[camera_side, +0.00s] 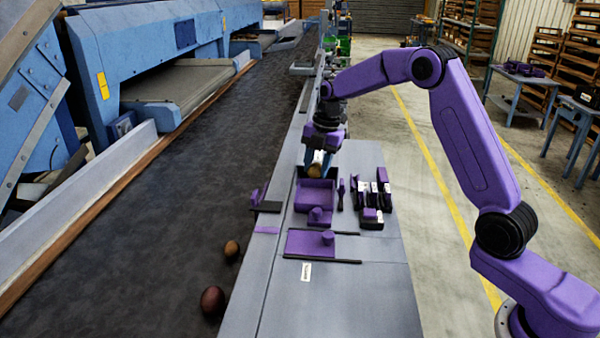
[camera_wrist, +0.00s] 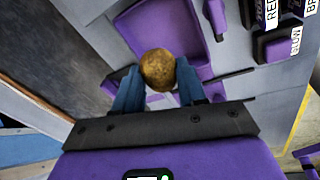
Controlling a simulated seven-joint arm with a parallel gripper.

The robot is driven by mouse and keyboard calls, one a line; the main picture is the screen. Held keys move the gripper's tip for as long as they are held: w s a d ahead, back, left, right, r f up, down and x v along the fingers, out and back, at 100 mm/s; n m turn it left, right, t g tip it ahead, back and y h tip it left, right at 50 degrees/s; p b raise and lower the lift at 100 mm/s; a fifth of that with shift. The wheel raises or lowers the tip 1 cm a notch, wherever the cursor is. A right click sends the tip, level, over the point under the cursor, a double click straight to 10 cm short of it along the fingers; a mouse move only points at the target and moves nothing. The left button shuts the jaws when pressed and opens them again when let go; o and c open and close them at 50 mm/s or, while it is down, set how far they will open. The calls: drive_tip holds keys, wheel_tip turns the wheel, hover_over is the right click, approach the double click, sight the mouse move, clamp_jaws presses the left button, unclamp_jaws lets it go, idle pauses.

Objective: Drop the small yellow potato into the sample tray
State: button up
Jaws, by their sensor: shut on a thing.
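My gripper (camera_side: 315,165) has blue fingers shut on a small yellow-brown potato (camera_side: 315,170). In the wrist view the potato (camera_wrist: 158,69) sits between the two fingertips (camera_wrist: 158,82). A purple tray (camera_side: 316,197), which looks like the sample tray, lies on the grey bench just in front of and below the gripper in the side view. In the wrist view the purple tray (camera_wrist: 195,38) lies beyond the potato, which overlaps part of it. I cannot tell the exact height of the potato over the bench.
A dark conveyor belt (camera_side: 150,210) runs on the left, with a brown potato (camera_side: 231,249) and a reddish potato (camera_side: 212,300) near its edge. Black labelled bins (camera_side: 371,212) stand right of the tray. A flat purple plate (camera_side: 310,243) lies nearer. The bench front is clear.

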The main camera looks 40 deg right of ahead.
drive_tip(key=shift+f, duration=2.9)
drive_tip(key=o, duration=1.4)
drive_tip(key=shift+o, duration=0.2)
drive_tip(key=shift+r, duration=3.45)
